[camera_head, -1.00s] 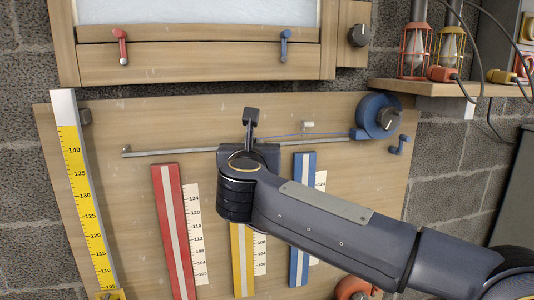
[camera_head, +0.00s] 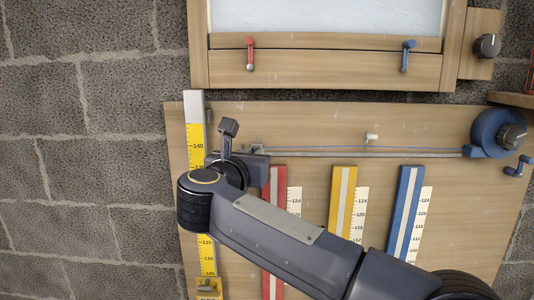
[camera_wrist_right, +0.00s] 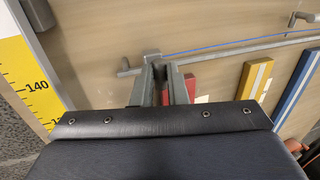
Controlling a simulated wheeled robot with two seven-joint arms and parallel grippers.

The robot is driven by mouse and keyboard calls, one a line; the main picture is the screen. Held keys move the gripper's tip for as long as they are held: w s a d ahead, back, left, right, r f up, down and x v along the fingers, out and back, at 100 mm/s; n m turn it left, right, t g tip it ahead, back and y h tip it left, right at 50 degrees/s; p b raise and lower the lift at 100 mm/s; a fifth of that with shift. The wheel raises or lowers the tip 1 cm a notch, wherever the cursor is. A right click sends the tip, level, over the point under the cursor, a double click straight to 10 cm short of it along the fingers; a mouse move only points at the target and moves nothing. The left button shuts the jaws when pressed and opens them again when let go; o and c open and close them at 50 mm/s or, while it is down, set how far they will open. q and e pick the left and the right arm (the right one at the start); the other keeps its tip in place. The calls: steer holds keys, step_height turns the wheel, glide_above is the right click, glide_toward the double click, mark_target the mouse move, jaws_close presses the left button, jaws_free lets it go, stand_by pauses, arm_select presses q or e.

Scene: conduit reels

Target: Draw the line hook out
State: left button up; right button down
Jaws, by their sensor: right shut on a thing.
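My right gripper (camera_wrist_right: 160,72) is shut on the line hook (camera_wrist_right: 152,57), a small grey piece near the left end of the grey rail (camera_head: 330,153). A thin blue line (camera_head: 400,147) runs from it along the rail to the blue reel (camera_head: 484,128) at the board's right. In the head view my wrist hides most of the hook and the jaws (camera_head: 252,160). My left gripper is not in view.
Red (camera_head: 269,250), yellow (camera_head: 340,200) and blue (camera_head: 405,215) strips with scales sit below the rail. A tall yellow scale (camera_head: 197,140) stands at the board's left edge. A wooden framed panel (camera_head: 330,66) is above.

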stand_by(0.3)
steer(key=c, duration=1.4)
jaws_free()
steer(key=shift+c, duration=0.2)
steer(key=shift+s, duration=0.1)
steer(key=b+v, duration=0.2)
steer(key=v, duration=0.5)
steer(key=shift+s+b, duration=0.3)
steer(key=shift+b, duration=0.1)
